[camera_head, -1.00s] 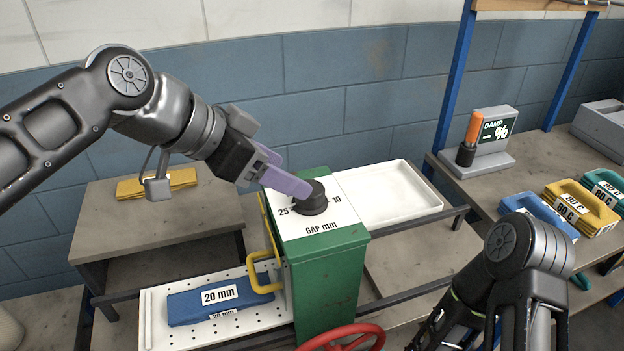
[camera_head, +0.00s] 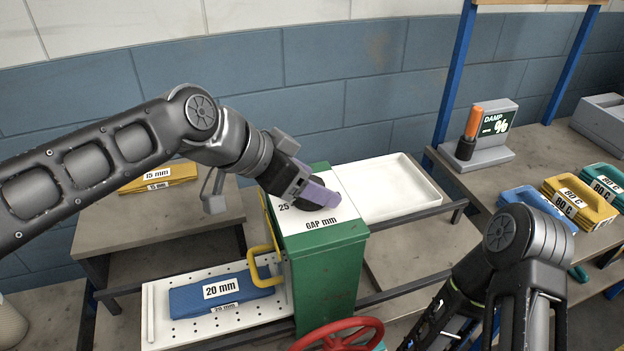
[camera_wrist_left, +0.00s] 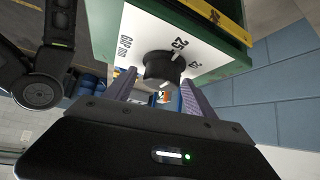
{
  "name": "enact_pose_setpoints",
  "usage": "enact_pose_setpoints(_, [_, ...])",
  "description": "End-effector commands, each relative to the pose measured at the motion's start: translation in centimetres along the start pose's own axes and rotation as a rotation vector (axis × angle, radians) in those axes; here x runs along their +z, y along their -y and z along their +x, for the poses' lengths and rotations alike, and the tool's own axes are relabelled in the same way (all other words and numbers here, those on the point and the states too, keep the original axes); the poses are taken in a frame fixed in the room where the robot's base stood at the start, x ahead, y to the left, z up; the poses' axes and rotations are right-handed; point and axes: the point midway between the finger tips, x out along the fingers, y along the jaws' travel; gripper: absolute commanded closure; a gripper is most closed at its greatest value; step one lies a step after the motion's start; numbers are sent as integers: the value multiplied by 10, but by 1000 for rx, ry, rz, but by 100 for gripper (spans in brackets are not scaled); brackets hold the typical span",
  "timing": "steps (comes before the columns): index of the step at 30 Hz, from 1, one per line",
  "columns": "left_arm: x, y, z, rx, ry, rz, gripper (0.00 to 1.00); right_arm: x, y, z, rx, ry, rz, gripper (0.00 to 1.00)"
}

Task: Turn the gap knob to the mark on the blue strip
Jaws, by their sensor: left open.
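The black gap knob (camera_wrist_left: 163,68) stands on the white top plate (camera_head: 352,212) of the green box. In the left wrist view it shows between and just past my finger tips, with the "25" label beside it; I cannot tell which mark it points to. In the head view my left gripper (camera_head: 318,196) covers the knob. That gripper is open, with its purple fingers on either side of the knob; contact cannot be told. The blue strip (camera_head: 187,301), labelled "20 mm", lies on the perforated white tray (camera_head: 158,336). My right gripper is not visible.
A yellow handle (camera_head: 263,272) and a red handwheel (camera_head: 362,327) stick out from the green box (camera_head: 325,275). An empty white tray (camera_head: 425,205) lies behind right. Yellow strips (camera_head: 185,173) lie on the left table. The damp meter (camera_head: 492,135) and coloured blocks (camera_head: 580,200) stand right.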

Motion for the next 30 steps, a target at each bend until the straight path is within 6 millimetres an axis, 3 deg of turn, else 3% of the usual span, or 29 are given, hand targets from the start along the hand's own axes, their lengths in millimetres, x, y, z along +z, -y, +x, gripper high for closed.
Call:
enact_pose_setpoints(2, [0,0,0,0,0,0,37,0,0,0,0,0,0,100])
enact_pose_setpoints(24, [0,0,0,0,0,0,97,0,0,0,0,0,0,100])
enact_pose_setpoints(30, [0,0,0,4,0,4,98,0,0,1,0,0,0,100])
